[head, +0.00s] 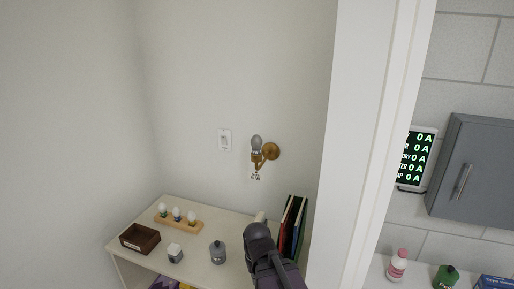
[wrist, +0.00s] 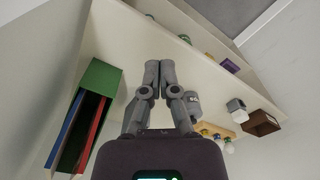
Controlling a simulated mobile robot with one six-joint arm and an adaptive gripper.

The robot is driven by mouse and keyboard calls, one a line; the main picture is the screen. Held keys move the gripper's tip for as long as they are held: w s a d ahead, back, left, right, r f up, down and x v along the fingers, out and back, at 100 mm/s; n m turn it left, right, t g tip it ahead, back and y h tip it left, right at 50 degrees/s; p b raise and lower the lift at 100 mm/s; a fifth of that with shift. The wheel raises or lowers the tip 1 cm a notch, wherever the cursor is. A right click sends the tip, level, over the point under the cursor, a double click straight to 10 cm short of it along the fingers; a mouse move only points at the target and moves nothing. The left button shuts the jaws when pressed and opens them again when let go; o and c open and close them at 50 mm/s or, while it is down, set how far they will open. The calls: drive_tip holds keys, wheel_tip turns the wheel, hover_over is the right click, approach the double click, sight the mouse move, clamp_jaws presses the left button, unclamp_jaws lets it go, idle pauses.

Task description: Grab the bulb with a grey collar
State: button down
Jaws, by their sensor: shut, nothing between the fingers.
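A wooden rack (head: 187,225) on the shelf top holds three white bulbs in a row. The left bulb (head: 163,209) seems to have a greenish collar, the middle bulb (head: 177,213) a dark bluish one. The collar of the right bulb (head: 192,217) is too small to tell. The rack also shows in the wrist view (wrist: 217,130), right of my gripper. A greyish bulb (head: 256,142) sits in a brass wall lamp (head: 271,151). My gripper (wrist: 158,66) is shut and empty above the shelf, apart from the rack.
On the shelf top (head: 225,215) stand a brown box (head: 140,238), a small white-and-dark block (head: 175,253), a grey canister (head: 218,252) and upright books (head: 292,225). The books stand left of my gripper in the wrist view. A white wall edge (head: 375,130) rises at right.

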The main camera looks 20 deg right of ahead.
drive_tip(key=c, duration=0.8)
unclamp_jaws()
drive_tip(key=o, duration=0.4)
drive_tip(key=shift+w+d+r, duration=0.2)
drive_tip(key=shift+w, duration=0.1)
drive_tip(key=shift+o, duration=1.2)
drive_tip(key=w+d+r+n+t+h+p, duration=0.3)
drive_tip(key=w+d+r+n, duration=0.1)
drive_tip(key=w+r+n, duration=0.1)
drive_tip(key=shift+w+d+n+p, duration=0.25)
drive_tip(key=shift+w+n+p, duration=0.15)
drive_tip(key=shift+w, duration=0.1)
drive_tip(key=n+t+h+p, duration=0.4)
drive_tip(key=n+t+p, duration=0.65)
drive_tip(key=n, duration=1.45)
approach(257, 151)
drive_tip(key=s+t+b, duration=0.1)
drive_tip(key=s, duration=0.1)
drive_tip(key=shift+s+a+f, duration=0.15)
drive_tip(key=shift+a+f, duration=0.15)
drive_tip(key=shift+b+x, duration=0.85)
drive_tip(key=shift+x, duration=3.45)
